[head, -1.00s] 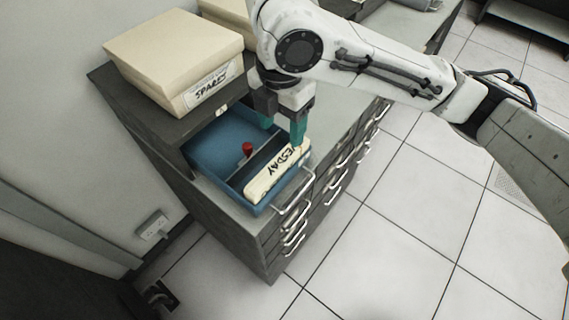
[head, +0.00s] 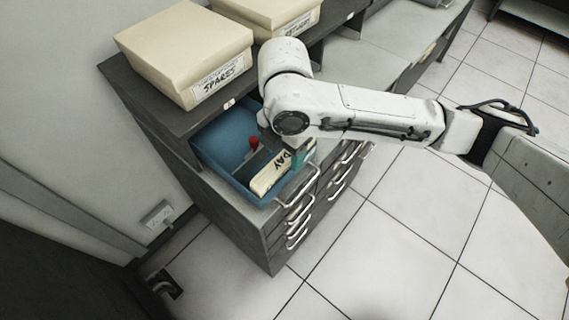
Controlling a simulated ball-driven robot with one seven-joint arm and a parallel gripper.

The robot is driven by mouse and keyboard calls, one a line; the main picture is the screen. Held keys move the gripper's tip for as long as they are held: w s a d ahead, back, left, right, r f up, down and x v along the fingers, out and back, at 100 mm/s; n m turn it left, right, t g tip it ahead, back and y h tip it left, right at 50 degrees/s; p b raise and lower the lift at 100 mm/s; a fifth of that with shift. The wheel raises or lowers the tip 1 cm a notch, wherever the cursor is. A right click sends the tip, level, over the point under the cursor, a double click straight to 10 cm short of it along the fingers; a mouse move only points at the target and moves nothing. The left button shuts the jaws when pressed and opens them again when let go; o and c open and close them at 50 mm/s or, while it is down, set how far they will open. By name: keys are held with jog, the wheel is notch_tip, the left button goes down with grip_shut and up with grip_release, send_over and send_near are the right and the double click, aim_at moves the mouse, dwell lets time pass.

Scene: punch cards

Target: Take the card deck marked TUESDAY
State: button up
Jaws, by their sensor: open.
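The card deck (head: 268,181) is a cream block with black lettering on its top edge; only "DAY" shows now, the rest hidden by my arm. It lies in the front right part of an open blue drawer (head: 226,138). My gripper (head: 299,157) is over the drawer at the far end of the deck, mostly hidden behind my wrist. A teal fingertip shows beside the deck's far end. The jaws are open; I cannot tell whether they touch the deck.
A red knob (head: 254,142) stands in the drawer beside the deck. A box marked SPARES (head: 187,52) sits on the cabinet top (head: 150,98), with a second cream box (head: 268,14) behind it. The drawer's metal handle (head: 298,187) sticks out in front. Tiled floor (head: 400,235) is clear at right.

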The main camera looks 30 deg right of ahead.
jog(key=shift+c, duration=0.2)
grip_shut()
dwell(0.6)
